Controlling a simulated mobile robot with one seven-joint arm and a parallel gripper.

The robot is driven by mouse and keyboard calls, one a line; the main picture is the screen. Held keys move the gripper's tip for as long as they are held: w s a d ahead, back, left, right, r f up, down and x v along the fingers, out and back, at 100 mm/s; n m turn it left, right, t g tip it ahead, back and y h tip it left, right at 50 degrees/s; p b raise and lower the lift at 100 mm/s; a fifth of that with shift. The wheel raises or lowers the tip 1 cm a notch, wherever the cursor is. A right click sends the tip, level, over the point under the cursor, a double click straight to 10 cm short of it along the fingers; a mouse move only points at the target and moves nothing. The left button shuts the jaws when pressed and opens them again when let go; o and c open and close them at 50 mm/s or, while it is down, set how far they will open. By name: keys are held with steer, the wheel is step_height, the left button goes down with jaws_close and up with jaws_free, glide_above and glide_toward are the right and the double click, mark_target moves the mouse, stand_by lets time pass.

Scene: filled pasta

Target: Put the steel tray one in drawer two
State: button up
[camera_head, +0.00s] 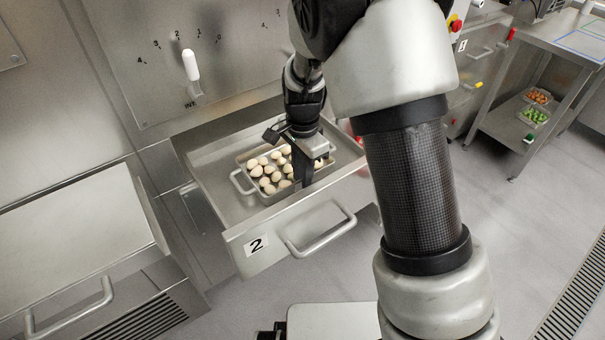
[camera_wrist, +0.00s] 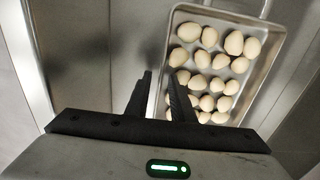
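The steel tray (camera_head: 244,161) lies inside the open drawer two (camera_head: 318,217), whose front carries a "2" label. The tray holds several pale, egg-like pieces (camera_head: 270,171) and has a handle at its left end. It also shows in the wrist view (camera_wrist: 268,72), with a handle at the top. My gripper (camera_head: 303,181) is down at the tray's front side wall. In the wrist view the two dark fingers (camera_wrist: 160,75) stand apart, with the tray's side rim between them and a gap showing. The fingertips' exact contact with the rim is hidden.
The drawer pulls out from a steel cabinet with a white lever (camera_head: 190,64). A closed steel unit with a handle (camera_head: 70,308) stands at the left. A steel table (camera_head: 555,42) at the right has crates of orange and green items on its lower shelf. The drawer's left part is clear.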

step_height(320, 180, up, 12)
steer(key=p, duration=0.2)
steer(key=s+d+r+n+t+y, duration=0.1)
steer(key=s+d+r+n+t, duration=0.2)
steer(key=s+d+r+n, duration=0.5)
steer(key=s+d+r+n+t, duration=0.1)
steer(key=s+d+r, duration=0.1)
steer(key=s, duration=0.4)
steer(key=s+d+r+n+t+h, duration=0.1)
steer(key=s+d+r+n, duration=0.1)
steer(key=s, duration=0.5)
step_height(320, 180, up, 2)
steer(key=shift+d+r+t, duration=0.15)
steer(key=shift+d+t, duration=0.15)
steer(key=shift+d, duration=0.25)
